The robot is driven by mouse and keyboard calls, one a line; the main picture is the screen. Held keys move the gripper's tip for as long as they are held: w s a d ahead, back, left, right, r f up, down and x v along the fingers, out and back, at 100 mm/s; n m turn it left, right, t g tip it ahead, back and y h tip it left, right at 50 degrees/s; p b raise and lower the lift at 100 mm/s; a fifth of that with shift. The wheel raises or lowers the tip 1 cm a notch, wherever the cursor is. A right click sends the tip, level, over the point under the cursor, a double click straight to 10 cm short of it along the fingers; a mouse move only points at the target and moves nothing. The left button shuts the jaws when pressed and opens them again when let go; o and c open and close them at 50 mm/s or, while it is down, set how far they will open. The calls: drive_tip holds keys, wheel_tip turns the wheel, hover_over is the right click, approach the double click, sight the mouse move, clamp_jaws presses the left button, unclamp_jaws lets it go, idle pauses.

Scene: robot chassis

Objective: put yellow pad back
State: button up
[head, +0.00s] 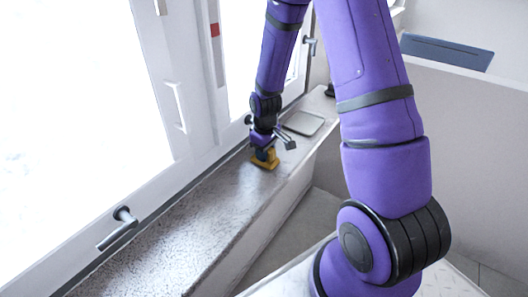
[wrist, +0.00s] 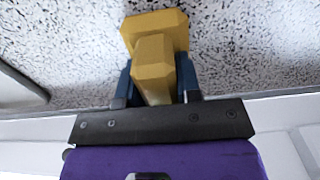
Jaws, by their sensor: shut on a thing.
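The yellow pad (head: 265,160) is at the window sill, under the end of my arm in the head view. In the wrist view the yellow pad (wrist: 155,45) shows a wide block with a narrower raised grip. My gripper (wrist: 155,80) is shut on that narrower grip, with one dark blue finger on each side. In the head view my gripper (head: 264,150) is low over the sill and partly hides the pad. I cannot tell whether the pad touches the sill.
The speckled stone sill (head: 165,235) runs along the window, and its near stretch is clear. A flat grey square object (head: 303,122) lies on the sill beyond the pad. A window handle (head: 118,228) sticks out at left. A dark blue chair back (head: 446,51) stands at far right.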

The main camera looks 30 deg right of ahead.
drive_tip(key=shift+f, duration=0.1)
drive_tip(key=o, duration=1)
drive_tip(key=shift+o, duration=0.2)
wheel_tip(320, 180, up, 12)
drive_tip(key=shift+r, duration=0.15)
wheel_tip(320, 180, up, 8)
drive_tip(key=t, duration=0.1)
hover_over(266, 165)
drive_tip(key=s+a+r+m+t, duration=0.2)
drive_tip(key=s+r, duration=0.5)
drive_tip(key=r, duration=0.1)
drive_tip(key=s+a+r+m+t, duration=0.1)
drive_tip(key=s+r, duration=0.2)
drive_tip(key=s, duration=0.3)
drive_tip(key=s+a+r+m+t, duration=0.1)
drive_tip(key=s+a+r, duration=0.1)
drive_tip(key=s, duration=0.5)
drive_tip(key=shift+v, duration=0.9)
drive_tip(key=shift+w+r, duration=0.1)
drive_tip(key=shift+w, duration=0.05)
